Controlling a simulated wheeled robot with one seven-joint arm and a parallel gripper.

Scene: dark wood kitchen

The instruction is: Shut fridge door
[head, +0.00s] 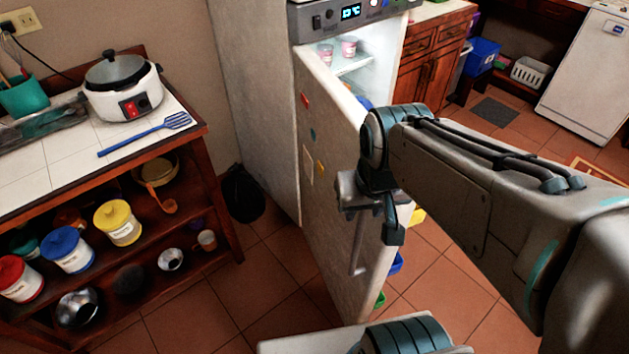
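The fridge door (330,175) stands open, swung out toward me, with its outer face and magnets to the left. Its long handle (358,245) runs down that face near the free edge. The lit fridge interior (352,62) shows above and behind the door, with small cups on a shelf. My gripper (372,220) is at the door's free edge, near the upper part of the handle. The arm comes in from the right. I cannot tell whether the gripper touches the door, and its fingers are too unclear to judge their opening.
A wooden shelf unit (222,190) with a rice cooker (122,87), a blue spatula (145,134) and canisters stands at the left. A black bag (243,194) lies on the floor beside the fridge. Tiled floor (215,310) is clear between the shelf unit and the door.

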